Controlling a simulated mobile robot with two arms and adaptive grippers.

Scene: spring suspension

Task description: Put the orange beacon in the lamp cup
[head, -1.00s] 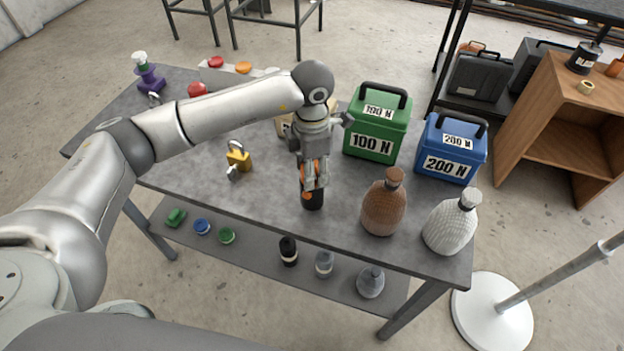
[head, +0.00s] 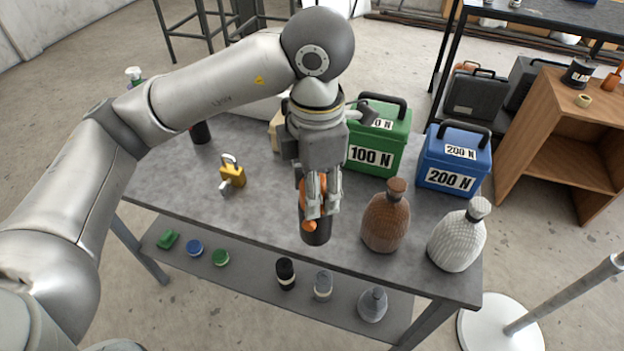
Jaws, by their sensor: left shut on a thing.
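My left gripper (head: 320,208) points down over the front middle of the grey table, shut on an orange thing with a dark cylindrical lower part, which looks like the orange beacon (head: 316,232). The fingers cover much of its orange part. It is roughly upright and appears to be above the tabletop, but the gap below is hard to judge. A dark cylinder (head: 200,132) stands at the back left, partly behind my arm; I cannot tell whether it is the lamp cup. My right gripper is not in view.
A green 100 N case (head: 373,159), a blue 200 N case (head: 446,178), a brown bottle (head: 386,222) and a white bottle (head: 457,240) stand to the right. Several small items sit on the lower shelf (head: 255,270).

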